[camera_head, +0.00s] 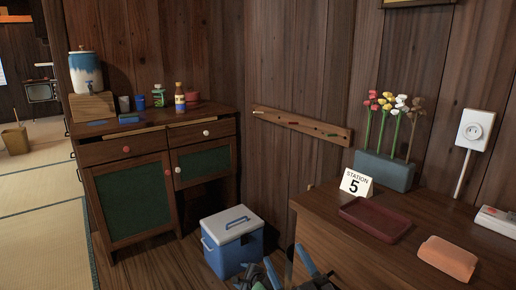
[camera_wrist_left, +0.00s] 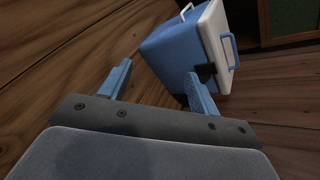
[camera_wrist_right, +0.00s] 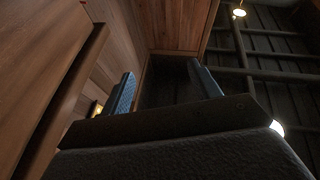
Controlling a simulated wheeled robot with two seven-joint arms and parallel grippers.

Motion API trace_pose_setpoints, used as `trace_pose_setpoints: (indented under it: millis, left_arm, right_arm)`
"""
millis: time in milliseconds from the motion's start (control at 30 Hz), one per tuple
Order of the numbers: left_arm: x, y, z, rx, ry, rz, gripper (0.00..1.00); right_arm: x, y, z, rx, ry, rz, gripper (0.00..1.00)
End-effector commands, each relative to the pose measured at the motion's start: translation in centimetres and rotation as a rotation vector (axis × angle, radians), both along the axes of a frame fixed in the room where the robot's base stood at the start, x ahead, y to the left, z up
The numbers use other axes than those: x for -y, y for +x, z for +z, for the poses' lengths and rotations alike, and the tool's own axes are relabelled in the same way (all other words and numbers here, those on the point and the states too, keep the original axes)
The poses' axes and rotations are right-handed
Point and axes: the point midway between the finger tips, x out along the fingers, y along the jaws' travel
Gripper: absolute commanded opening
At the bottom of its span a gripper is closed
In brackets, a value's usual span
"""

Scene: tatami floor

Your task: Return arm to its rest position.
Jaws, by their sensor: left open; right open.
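My left gripper (camera_head: 260,273) is low at the bottom edge of the head view, in front of the blue and white cooler box (camera_head: 233,243). In the left wrist view its two blue fingers (camera_wrist_left: 158,85) stand apart with nothing between them, and the cooler (camera_wrist_left: 180,52) lies beyond them. My right gripper (camera_head: 308,266) is just to the right, close beside the wooden table (camera_head: 330,240). In the right wrist view its fingers (camera_wrist_right: 163,80) are apart and empty. Most of both arms is out of view.
On the table are a dark red tray (camera_head: 376,218), an orange block (camera_head: 447,258), a Station 5 sign (camera_head: 356,184) and a flower planter (camera_head: 385,170). A cabinet (camera_head: 130,203) stands left of the cooler.

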Motion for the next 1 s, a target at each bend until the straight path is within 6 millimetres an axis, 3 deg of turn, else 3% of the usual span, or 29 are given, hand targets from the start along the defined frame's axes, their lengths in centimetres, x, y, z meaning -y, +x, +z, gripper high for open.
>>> trace_pose_setpoints:
  millis: [33,467,767,1000]
  left_arm:
    - [-0.3,-1.9,1.4,-0.004,-0.057,0.029,0.62]
    - [-2.4,-16.5,5.8,-0.031,-0.516,0.309,0.62]
    - [-3.9,-27.1,11.5,-0.06,-0.79,0.534,0.62]
    - [-5.1,-35.5,17.7,-0.086,-0.98,0.724,0.62]
  right_arm:
    - [0.1,0.1,1.1,-0.053,-0.012,-0.007,0.62]
    - [1.4,-1.0,-0.9,-0.499,-0.116,-0.053,0.62]
    - [2.7,-4.3,-2.2,-0.814,-0.183,-0.081,0.62]
    - [3.9,-8.5,-2.6,-1.07,-0.234,-0.098,0.62]
